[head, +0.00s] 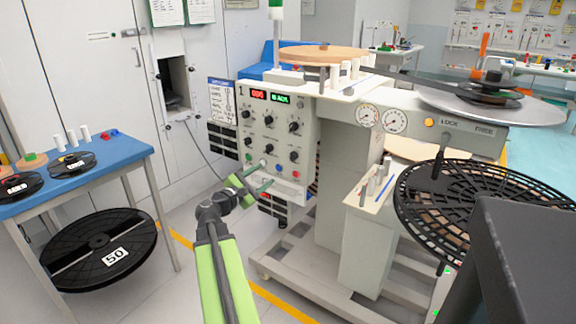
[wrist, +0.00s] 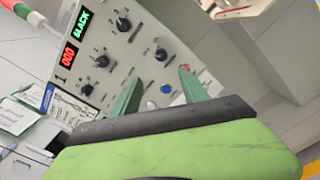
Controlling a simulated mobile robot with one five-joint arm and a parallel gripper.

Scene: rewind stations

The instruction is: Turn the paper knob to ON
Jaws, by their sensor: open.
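The white control panel (head: 281,136) of the machine marked 1 carries several black knobs. It also fills the upper middle of the wrist view (wrist: 126,62). The knob labels are too small to read, so I cannot tell which is the paper knob or its setting. One knob (wrist: 160,54) shows just beyond my fingertips; others are farther left. My gripper (head: 267,175) is open and empty in front of the panel's lower part. In the wrist view its two green fingers (wrist: 158,77) point at the panel near a blue button (wrist: 165,89).
A red display (wrist: 68,56) and a green display (wrist: 82,23) are lit on the panel. A blue table (head: 110,165) stands left. A black slotted reel (head: 420,222) and a white pedestal (head: 362,258) stand right. The floor left of the machine is partly clear.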

